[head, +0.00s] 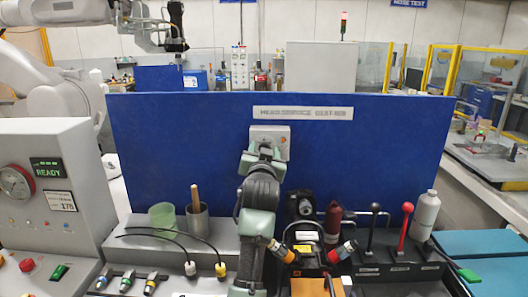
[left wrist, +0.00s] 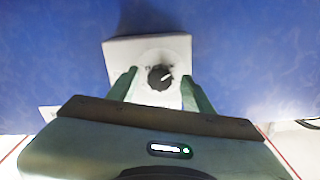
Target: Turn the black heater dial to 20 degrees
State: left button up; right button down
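The black heater dial (left wrist: 160,78) sits on a pale grey plate (left wrist: 119,53) on the blue panel. Its white pointer mark points right and slightly up in the left wrist view. The plate also shows in the head view (head: 283,131), where my gripper hides the dial. My left gripper (head: 265,150) is in front of the plate. In the left wrist view its green fingers (left wrist: 158,77) are apart, one on each side of the dial, with a gap to it on both sides. I cannot tell the remaining depth to the dial. My right gripper is not in view.
The blue panel (head: 180,140) stands behind the bench. A green cup (head: 162,215), a metal cup (head: 197,222), a dark red bottle (head: 333,217), levers including a red-knobbed one (head: 406,222) and a white bottle (head: 425,213) stand on the bench. Cables lie at left.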

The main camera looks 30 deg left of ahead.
pick_arm(q)
jog(key=b+v, duration=0.2)
jog(key=v, duration=0.6)
jog(key=shift+w+a, duration=0.1)
dwell(0.3)
